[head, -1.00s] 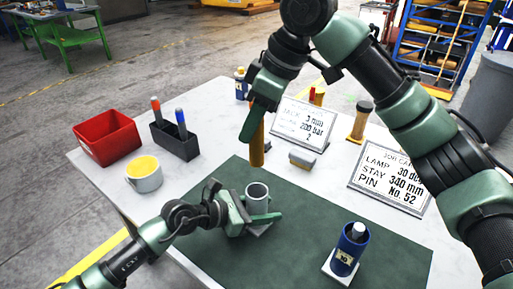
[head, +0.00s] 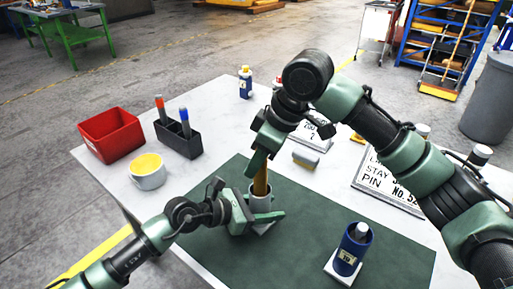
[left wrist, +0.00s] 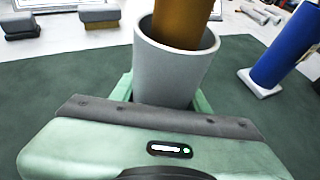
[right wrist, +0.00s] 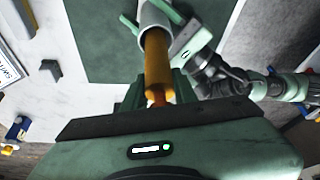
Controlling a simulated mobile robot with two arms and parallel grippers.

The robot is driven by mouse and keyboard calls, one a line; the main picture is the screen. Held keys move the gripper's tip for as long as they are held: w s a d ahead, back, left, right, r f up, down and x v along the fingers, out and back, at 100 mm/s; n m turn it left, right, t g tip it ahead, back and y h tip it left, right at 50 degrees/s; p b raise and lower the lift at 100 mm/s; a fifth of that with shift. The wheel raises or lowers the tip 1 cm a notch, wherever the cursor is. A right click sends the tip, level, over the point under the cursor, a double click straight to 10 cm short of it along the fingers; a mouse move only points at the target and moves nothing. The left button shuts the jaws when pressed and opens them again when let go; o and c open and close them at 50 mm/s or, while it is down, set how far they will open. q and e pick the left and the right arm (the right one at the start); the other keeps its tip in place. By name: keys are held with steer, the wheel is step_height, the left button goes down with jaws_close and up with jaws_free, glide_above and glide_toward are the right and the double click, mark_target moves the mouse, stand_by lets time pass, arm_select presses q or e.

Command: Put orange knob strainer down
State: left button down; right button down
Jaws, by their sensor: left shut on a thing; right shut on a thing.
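The orange knob strainer is a golden-brown cylinder (head: 261,181) with an orange knob (right wrist: 157,97). My right gripper (head: 262,157) is shut on its knob end and holds it roughly upright, knob up. Its lower end is inside the mouth of a grey cup (head: 261,203); the cup hides that end, so I cannot tell if it touches bottom. In the left wrist view, the cup (left wrist: 170,85) surrounds the strainer (left wrist: 183,22). My left gripper (head: 248,213) is shut on the cup, low over the green mat (head: 310,215).
A blue cylinder (head: 352,250) stands on a white square at the mat's right. A white mug (head: 147,172), red bin (head: 110,136) and black pen holder (head: 180,140) stand at left. Sign boards (head: 385,185) and a small grey block (head: 305,157) lie behind the mat.

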mark_target(257, 176)
steer(key=shift+f, duration=2.1)
steer(key=c, duration=1)
jaws_free()
steer(key=shift+c, duration=0.2)
steer(key=d, duration=0.1)
steer(key=s+d, duration=0.1)
steer(key=d, duration=0.1)
steer(key=shift+s+d, duration=0.15)
steer(key=shift+d, duration=0.1)
arm_select(q)
steer(key=c, duration=0.6)
jaws_free()
steer(key=shift+c, duration=0.2)
